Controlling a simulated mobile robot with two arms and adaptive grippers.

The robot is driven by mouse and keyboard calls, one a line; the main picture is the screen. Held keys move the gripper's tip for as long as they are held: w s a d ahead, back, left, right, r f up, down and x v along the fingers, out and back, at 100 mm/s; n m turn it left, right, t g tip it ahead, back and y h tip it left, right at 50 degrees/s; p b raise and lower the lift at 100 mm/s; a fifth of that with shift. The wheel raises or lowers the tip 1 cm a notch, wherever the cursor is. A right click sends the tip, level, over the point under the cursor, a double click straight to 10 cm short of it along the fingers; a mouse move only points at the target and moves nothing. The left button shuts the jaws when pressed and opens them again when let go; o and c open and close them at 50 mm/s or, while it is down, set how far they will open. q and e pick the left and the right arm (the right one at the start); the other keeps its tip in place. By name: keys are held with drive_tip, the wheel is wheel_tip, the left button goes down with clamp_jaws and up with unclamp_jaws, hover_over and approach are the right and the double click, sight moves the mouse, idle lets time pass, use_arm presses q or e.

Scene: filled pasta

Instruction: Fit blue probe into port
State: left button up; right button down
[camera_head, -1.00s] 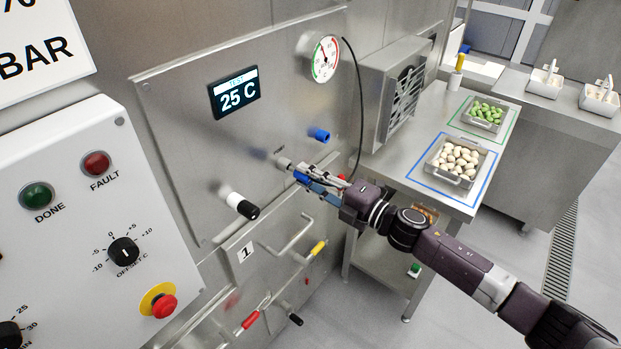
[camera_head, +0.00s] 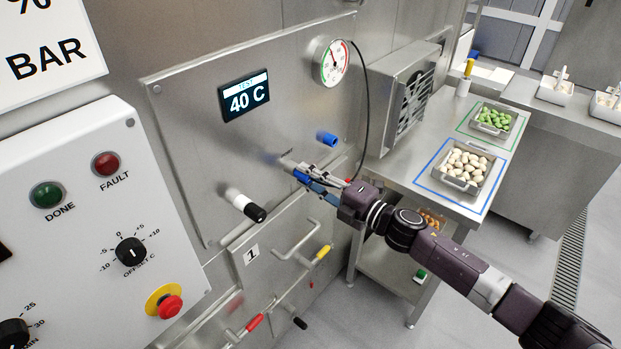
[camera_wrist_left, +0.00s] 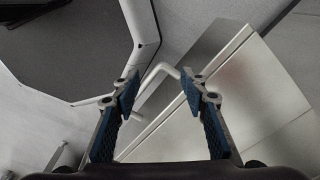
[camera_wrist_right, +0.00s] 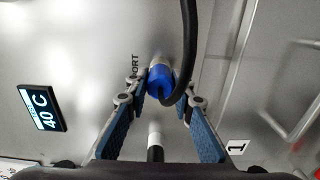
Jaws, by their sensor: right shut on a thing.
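The blue probe (camera_wrist_right: 160,84) with its black cable is between the fingertips of my right gripper (camera_wrist_right: 165,98), which is shut on it. Its front end meets a silver collar on the steel panel beside the word PORT. In the head view my right gripper (camera_head: 312,180) holds the probe (camera_head: 301,176) at the silver port (camera_head: 287,162); the exact depth of the fit is hard to see. The panel display (camera_head: 244,96) reads 40 C. My left gripper (camera_wrist_left: 160,88) is open and empty in its wrist view, outside the head view.
A blue fitting (camera_head: 327,138) sticks out above my right gripper, and a white-and-black fitting (camera_head: 244,206) lies lower left. The black cable (camera_head: 366,110) hangs beside the round gauge (camera_head: 334,63). A control box (camera_head: 80,220) stands left, a counter with trays (camera_head: 466,183) right.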

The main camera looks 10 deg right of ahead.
idle(0.8)
drive_tip(key=c, duration=1.6)
unclamp_jaws()
drive_tip(key=shift+w+a, duration=0.1)
drive_tip(key=shift+o, duration=0.3)
drive_tip(key=shift+o, duration=0.9)
drive_tip(key=v, duration=0.7)
